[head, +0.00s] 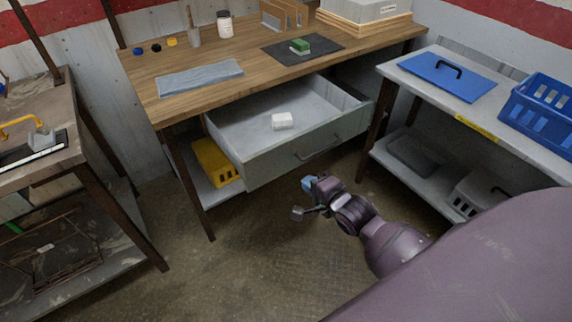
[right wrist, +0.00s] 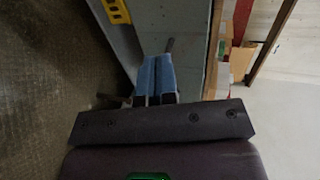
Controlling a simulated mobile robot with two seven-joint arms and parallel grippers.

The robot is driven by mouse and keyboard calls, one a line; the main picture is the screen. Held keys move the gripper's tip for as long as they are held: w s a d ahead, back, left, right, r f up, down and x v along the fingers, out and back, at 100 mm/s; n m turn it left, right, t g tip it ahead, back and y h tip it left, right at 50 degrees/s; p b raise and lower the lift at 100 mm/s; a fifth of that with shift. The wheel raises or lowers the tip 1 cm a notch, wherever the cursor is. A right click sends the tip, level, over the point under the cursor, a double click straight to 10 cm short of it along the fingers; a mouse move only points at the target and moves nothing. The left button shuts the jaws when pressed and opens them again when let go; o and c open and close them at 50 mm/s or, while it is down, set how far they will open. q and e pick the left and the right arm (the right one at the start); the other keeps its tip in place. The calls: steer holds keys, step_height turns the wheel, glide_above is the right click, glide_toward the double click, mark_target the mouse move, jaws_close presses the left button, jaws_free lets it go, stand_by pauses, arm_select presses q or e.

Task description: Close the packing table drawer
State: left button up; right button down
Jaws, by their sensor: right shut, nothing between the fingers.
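The packing table (head: 215,62) has a wooden top. Its grey drawer (head: 270,167) is pulled well out, and a small white block (head: 282,121) lies inside it. A bar handle (head: 318,149) is on the drawer front. My right gripper (head: 308,183) is low in front of the drawer, just below the handle in the head view. Its blue fingers (right wrist: 155,76) are shut together and empty in the right wrist view, pointing toward the grey drawer front (right wrist: 178,22). I cannot tell whether they touch it. My left gripper is not in view.
A yellow crate (head: 214,162) sits on the shelf under the table. A side table (head: 420,96) with a blue lid (head: 447,77) and blue crate (head: 540,112) stands at the right. A workbench (head: 55,135) stands at the left. The floor (head: 215,275) in front is clear.

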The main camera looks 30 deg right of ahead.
steer(key=b, duration=0.2)
glide_toward(281, 161)
steer(key=x, duration=0.5)
steer(key=shift+w+f, duration=0.1)
steer(key=shift+f, duration=0.25)
steer(key=shift+w, duration=0.95)
steer(key=shift+r, duration=0.1)
steer(key=shift+w, duration=0.1)
